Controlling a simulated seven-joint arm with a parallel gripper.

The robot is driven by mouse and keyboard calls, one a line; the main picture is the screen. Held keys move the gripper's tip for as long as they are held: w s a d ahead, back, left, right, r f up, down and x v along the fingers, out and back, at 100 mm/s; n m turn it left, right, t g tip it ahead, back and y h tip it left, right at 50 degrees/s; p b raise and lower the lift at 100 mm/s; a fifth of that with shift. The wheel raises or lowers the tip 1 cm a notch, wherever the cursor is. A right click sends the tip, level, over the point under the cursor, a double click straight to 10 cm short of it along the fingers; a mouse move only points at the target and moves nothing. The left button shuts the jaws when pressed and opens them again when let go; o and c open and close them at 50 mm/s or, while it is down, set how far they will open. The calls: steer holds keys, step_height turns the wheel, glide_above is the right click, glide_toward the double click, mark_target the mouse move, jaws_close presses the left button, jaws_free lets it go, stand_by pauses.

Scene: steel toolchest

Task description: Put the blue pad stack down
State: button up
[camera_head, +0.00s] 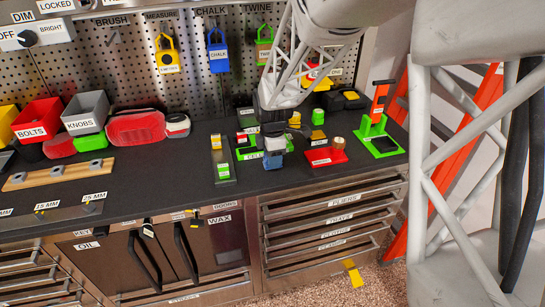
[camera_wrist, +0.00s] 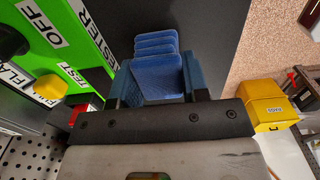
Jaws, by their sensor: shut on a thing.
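The blue pad stack (camera_wrist: 158,72) shows in the wrist view as several thin blue pads with rounded corners. It lies between the two blue fingers of my gripper (camera_wrist: 158,88), which is shut on it. In the head view my gripper (camera_head: 272,136) points down over the dark benchtop (camera_head: 205,165), near its front edge. There the stack is too small and too hidden by my gripper to make out clearly. I cannot tell whether it touches the bench.
A green tester panel (camera_wrist: 68,48) with OFF and TEST labels is close on the left in the wrist view. A red tray (camera_head: 326,157) and a green stand (camera_head: 378,140) are to the right of my gripper. A grey strip (camera_head: 226,172) is to its left. Yellow boxes (camera_wrist: 268,103) show beyond the edge.

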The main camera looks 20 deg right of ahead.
steer(key=shift+f, duration=0.2)
steer(key=o, duration=1)
steer(key=shift+f, duration=0.1)
steer(key=shift+c, duration=0.2)
step_height(320, 180, up, 12)
steer(key=shift+r, duration=0.2)
steer(key=shift+s, duration=0.1)
stand_by(0.5)
steer(key=s+r+m+t, duration=0.1)
steer(key=s+r+m, duration=0.1)
steer(key=s+m, duration=0.7)
steer(key=s+r+m+t, duration=0.1)
steer(key=s+m, duration=0.8)
steer(key=s, duration=1.2)
steer(key=shift+s+a+r+t, duration=0.25)
steer(key=shift+r+t, duration=0.05)
steer(key=shift+r, duration=0.55)
